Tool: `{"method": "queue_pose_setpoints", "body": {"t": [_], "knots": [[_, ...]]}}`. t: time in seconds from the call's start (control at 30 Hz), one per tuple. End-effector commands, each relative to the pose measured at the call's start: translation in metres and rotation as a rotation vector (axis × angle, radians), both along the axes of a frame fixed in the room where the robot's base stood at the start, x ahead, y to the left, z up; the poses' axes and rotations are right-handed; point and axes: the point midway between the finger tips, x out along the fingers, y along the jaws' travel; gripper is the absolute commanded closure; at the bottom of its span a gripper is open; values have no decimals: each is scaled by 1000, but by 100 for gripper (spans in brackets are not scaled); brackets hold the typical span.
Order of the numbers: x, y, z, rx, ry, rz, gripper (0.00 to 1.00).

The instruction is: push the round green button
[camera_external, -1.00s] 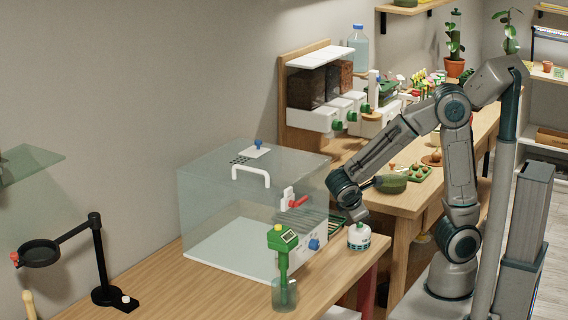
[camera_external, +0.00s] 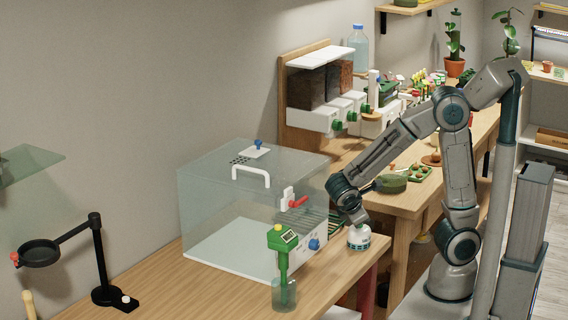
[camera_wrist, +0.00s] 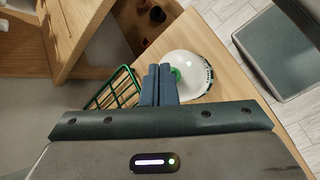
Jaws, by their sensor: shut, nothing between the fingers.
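The round green button (camera_wrist: 175,73) sits on top of a round white housing (camera_external: 358,240) at the front right corner of the wooden table. The housing also shows in the wrist view (camera_wrist: 194,62). My gripper (camera_wrist: 160,70) is shut and empty, its dark fingertips pointing down just beside the button and hiding part of it. In the external view my gripper (camera_external: 359,220) is directly above the housing and covers its top. I cannot tell whether the fingertips touch the button.
A clear box (camera_external: 230,205) with a red lever stands left of the housing. A green-handled meter (camera_external: 283,250) stands in a glass in front of it. A green wire rack (camera_wrist: 116,90) is close beside my fingers. The table edge is close on the right.

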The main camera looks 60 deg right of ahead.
Motion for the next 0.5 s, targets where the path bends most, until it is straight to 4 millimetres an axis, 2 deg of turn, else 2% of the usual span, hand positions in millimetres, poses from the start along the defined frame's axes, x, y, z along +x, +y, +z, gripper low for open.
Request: {"method": "queue_pose_setpoints", "body": {"t": [0.27,0.5], "knots": [[0,0,-2,0,0,0,100],[0,0,9,0,0,0,100]]}}
